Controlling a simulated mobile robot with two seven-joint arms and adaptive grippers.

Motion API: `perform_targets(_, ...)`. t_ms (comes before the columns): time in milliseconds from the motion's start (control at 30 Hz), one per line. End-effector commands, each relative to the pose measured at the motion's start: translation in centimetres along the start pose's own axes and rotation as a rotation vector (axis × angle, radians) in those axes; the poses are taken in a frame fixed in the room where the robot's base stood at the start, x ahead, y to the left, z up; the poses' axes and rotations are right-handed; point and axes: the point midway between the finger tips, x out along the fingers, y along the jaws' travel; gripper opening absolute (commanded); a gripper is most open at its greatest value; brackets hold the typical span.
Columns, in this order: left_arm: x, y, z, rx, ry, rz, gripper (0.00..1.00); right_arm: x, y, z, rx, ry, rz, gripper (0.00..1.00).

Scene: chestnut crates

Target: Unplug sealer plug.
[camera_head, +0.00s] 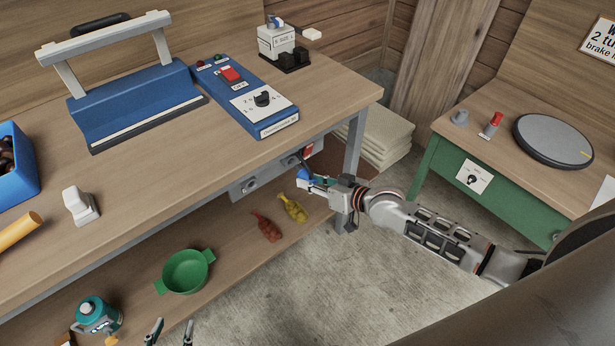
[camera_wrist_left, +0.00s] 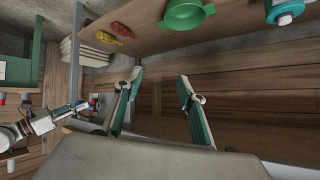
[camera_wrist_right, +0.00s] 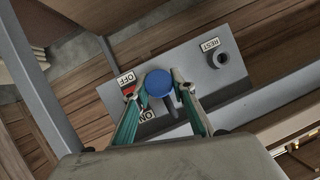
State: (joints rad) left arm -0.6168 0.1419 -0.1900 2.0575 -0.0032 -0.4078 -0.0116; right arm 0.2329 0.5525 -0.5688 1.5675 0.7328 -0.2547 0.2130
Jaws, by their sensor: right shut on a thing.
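The blue plug (camera_wrist_right: 159,83) sits between the fingers of my right gripper (camera_wrist_right: 160,90), which is shut on it. It also shows in the head view (camera_head: 303,175), in front of the grey socket panel (camera_head: 250,184) under the bench edge. In the right wrist view the plug covers part of the panel (camera_wrist_right: 190,65) near the OFF and ON labels; I cannot tell whether it is seated. An empty-looking round socket marked REST (camera_wrist_right: 220,60) is at upper right. The blue sealer (camera_head: 135,105) stands on the bench. My left gripper (camera_head: 171,335) is open and empty.
A blue control box (camera_head: 240,95) is on the bench. A green table (camera_head: 440,165) stands right, with open floor between.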

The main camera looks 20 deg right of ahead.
Motion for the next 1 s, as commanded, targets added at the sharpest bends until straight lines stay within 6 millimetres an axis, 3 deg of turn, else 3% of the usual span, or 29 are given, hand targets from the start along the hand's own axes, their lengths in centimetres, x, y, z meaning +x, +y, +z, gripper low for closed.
perform_targets(367,-0.1,-0.2,-0.6,0.0,0.007,-0.002,0.4,-0.2,-0.5,0.1,0.016,-0.003,-0.009,0.0)
perform_targets(467,-0.3,-0.3,-1.1,-0.004,0.011,-0.002,0.4,-0.5,-2.4,0.4,0.076,-0.02,-0.039,0.0)
perform_targets(600,-0.6,0.0,-1.5,-0.022,0.013,0.007,0.4,-1.2,-6.7,1.3,0.224,-0.07,-0.106,0.0)
perform_targets(800,-1.5,1.6,0.0,-0.051,-0.022,0.037,0.4,-2.4,-12.0,2.9,0.412,-0.15,-0.185,0.0)
perform_targets(1000,-1.8,2.2,1.0,-0.063,-0.038,0.045,0.4,-2.9,-14.0,3.7,0.489,-0.185,-0.214,0.0)
